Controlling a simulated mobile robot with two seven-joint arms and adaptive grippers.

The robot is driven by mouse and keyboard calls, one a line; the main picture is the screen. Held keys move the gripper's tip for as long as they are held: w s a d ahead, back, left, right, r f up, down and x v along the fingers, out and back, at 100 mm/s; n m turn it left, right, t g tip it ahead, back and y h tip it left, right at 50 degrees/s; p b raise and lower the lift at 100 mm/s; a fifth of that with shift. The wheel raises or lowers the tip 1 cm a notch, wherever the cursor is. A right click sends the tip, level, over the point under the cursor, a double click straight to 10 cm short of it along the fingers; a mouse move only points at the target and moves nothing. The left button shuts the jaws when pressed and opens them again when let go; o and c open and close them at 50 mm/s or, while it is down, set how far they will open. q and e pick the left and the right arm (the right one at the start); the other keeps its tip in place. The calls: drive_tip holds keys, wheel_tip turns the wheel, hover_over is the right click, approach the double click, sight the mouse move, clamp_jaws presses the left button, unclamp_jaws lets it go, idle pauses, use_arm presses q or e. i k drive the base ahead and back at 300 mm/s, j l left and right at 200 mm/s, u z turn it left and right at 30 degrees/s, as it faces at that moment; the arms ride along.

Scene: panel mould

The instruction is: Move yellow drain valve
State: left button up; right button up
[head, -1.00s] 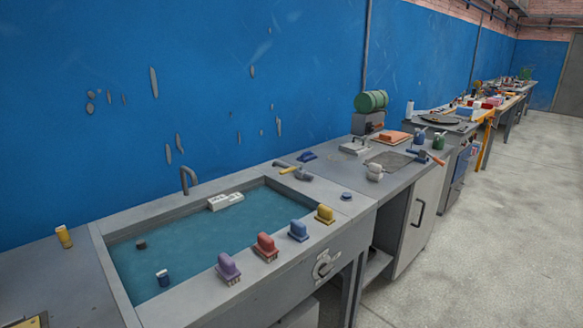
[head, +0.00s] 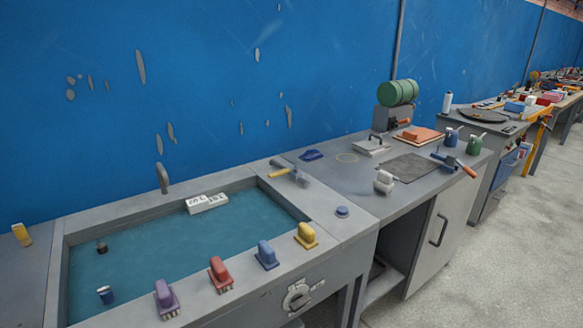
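A yellow block-shaped piece (head: 306,235) with a rounded top sits on the front rim of the water-filled sink (head: 60,275), at the right end of a row. I cannot tell for sure that it is the drain valve. A grey round fitting with a handle (head: 297,297) is on the sink's front panel below it; it does not look yellow. Neither of my grippers is in view.
Blue (head: 266,255), red (head: 221,274) and purple (head: 166,299) pieces stand along the same rim. A hammer (head: 290,172) and a blue round cap (head: 342,211) lie right of the sink. Concrete floor (head: 470,280) is clear at the right.

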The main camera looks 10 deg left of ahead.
sight(282, 171)
drive_tip(key=i+l, duration=0.65)
drive_tip(key=l, duration=0.25)
